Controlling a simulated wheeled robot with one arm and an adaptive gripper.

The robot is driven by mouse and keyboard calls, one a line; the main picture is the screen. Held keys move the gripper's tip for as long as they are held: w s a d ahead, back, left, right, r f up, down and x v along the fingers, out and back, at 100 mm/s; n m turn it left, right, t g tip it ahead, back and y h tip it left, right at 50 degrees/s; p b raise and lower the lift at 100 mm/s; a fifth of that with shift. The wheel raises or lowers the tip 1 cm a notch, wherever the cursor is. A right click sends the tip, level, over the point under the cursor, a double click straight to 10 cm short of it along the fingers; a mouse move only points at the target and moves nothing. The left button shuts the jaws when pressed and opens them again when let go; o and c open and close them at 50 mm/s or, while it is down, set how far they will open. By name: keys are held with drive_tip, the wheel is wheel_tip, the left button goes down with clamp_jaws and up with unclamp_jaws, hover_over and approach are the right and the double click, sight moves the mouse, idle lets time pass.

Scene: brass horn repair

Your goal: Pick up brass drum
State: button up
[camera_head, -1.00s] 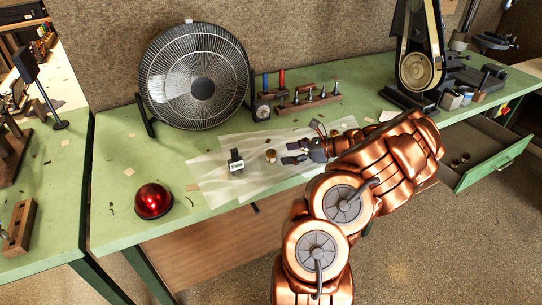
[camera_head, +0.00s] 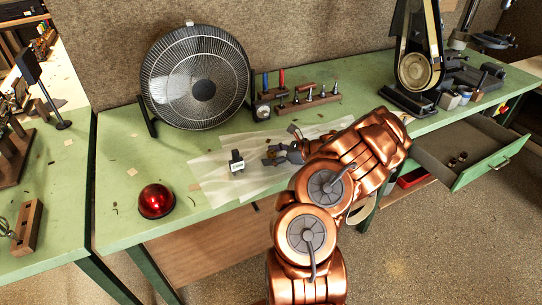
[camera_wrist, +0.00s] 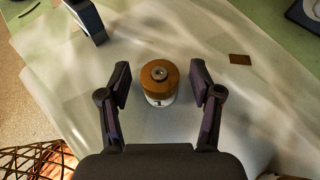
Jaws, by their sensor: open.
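The brass drum (camera_wrist: 160,82) is a small round piece with a brass-brown top, a central knob and a pale lower part. In the wrist view it stands on the translucent sheet (camera_wrist: 235,95), between and slightly beyond the fingertips of my gripper (camera_wrist: 160,84). My gripper is open, with one finger on each side of the drum and a gap visible on both sides. In the head view my gripper (camera_head: 268,156) is low over the sheet, and I cannot make out the drum, which the fingers seem to hide.
A small black block with a white label (camera_head: 237,162) stands left of my gripper. A red dome (camera_head: 156,201) sits near the front edge. A large fan (camera_head: 196,78) and a wooden tool rack (camera_head: 308,101) stand behind. An open drawer (camera_head: 480,160) juts out right.

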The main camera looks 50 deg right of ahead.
clamp_jaws()
idle(0.4)
drive_tip(key=shift+r, duration=0.1)
